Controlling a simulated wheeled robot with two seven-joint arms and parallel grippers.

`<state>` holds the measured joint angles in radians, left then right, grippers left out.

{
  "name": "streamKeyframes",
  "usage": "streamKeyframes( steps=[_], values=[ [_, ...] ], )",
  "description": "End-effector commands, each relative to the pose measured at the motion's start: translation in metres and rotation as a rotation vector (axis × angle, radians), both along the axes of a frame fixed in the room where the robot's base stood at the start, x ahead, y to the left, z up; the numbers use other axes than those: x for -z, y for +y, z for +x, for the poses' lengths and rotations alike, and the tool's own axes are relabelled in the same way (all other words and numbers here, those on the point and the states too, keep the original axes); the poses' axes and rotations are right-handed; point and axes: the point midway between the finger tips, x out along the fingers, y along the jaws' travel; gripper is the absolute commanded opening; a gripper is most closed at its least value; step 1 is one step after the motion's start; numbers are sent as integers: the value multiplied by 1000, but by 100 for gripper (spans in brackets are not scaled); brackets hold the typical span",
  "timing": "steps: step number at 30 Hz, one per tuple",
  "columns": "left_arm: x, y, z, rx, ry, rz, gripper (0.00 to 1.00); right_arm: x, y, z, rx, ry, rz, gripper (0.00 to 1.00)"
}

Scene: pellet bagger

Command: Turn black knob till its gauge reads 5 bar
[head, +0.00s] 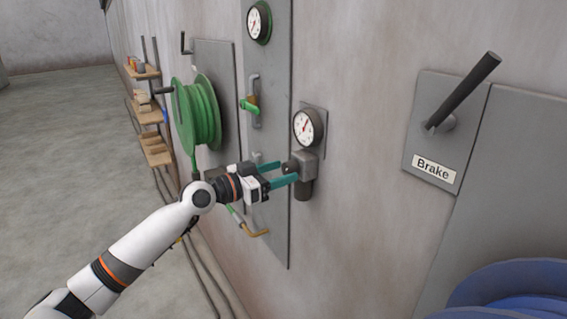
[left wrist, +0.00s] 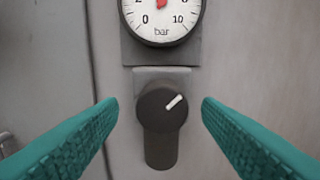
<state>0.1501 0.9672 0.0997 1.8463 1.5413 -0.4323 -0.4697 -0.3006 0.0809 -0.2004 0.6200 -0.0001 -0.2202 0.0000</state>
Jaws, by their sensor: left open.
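The black knob (left wrist: 161,110) faces me in the left wrist view, on the front of a grey regulator body (head: 306,163). Its white mark points to the upper right. The gauge (head: 304,127) sits just above it, with a white dial and red needle pointing upward, a little right; the exact reading is too small to tell. In the left wrist view only the lower part of the gauge (left wrist: 162,18) shows, marked 0, 10 and bar. My left gripper (head: 286,173) is open, its teal fingers either side of the knob, apparently not touching it. My right gripper is out of view.
A green hose reel (head: 197,114) is farther left. A brake lever (head: 463,92) sticks out at right. Blue coils (head: 515,290) fill the lower right corner.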

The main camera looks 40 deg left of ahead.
Motion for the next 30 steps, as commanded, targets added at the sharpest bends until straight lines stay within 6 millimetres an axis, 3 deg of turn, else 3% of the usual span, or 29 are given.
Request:
streamKeyframes(
  steps=[6,14,16,23,30],
  values=[
    [-1,-6,13,2,-1,1,59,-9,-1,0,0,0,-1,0],
    [0,-7,14,2,1,1,59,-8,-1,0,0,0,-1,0],
    [0,-7,14,2,1,1,53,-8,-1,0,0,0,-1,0],
    [0,-7,14,2,1,1,15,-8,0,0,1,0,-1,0],
    [0,-7,14,2,8,-18,15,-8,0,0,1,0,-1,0]
  ],
)
